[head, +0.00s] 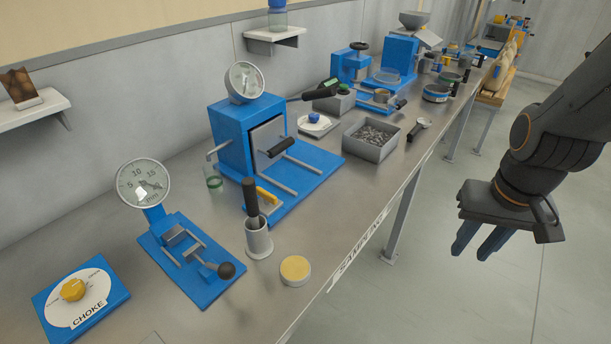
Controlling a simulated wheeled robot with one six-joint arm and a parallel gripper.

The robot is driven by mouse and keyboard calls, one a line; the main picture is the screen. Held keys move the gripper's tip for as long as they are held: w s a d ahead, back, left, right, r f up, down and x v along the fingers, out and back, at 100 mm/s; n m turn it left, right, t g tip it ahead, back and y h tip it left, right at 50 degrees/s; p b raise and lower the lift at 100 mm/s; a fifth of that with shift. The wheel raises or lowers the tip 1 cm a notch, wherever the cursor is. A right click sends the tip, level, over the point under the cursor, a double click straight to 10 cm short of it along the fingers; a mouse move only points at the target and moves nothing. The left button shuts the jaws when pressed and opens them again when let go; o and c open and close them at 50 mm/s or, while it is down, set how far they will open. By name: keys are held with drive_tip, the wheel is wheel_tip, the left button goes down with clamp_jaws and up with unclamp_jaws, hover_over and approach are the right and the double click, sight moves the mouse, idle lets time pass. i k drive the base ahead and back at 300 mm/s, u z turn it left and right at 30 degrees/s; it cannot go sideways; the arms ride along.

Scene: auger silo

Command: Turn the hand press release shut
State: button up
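No part is plainly labelled as the hand press release, and I cannot tell which control it is. A small blue device with a round dial gauge (142,183), a clamp and a black ball-ended lever (226,270) stands at the front left of the bench. Behind it is a larger blue unit (231,140) with a gauge on top, a grey front plate and a black-gripped handle (281,147). Further back stands a blue machine with a black wheel (358,46). My gripper (480,239) hangs at the right, off the bench, fingers down, apart and empty.
On the steel bench (345,200) are a CHOKE panel with a yellow knob (73,289), a metal cup with a black-handled tool (258,240), a yellow-topped tin (295,270) and a grey bin (371,140). The floor (440,290) below my gripper is clear.

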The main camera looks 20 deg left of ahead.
sight(269, 197)
drive_tip(key=z, duration=0.85)
drive_tip(key=i, duration=0.5)
drive_tip(key=u, duration=3.6)
drive_tip(key=i, duration=0.5)
drive_tip(key=z, duration=0.05)
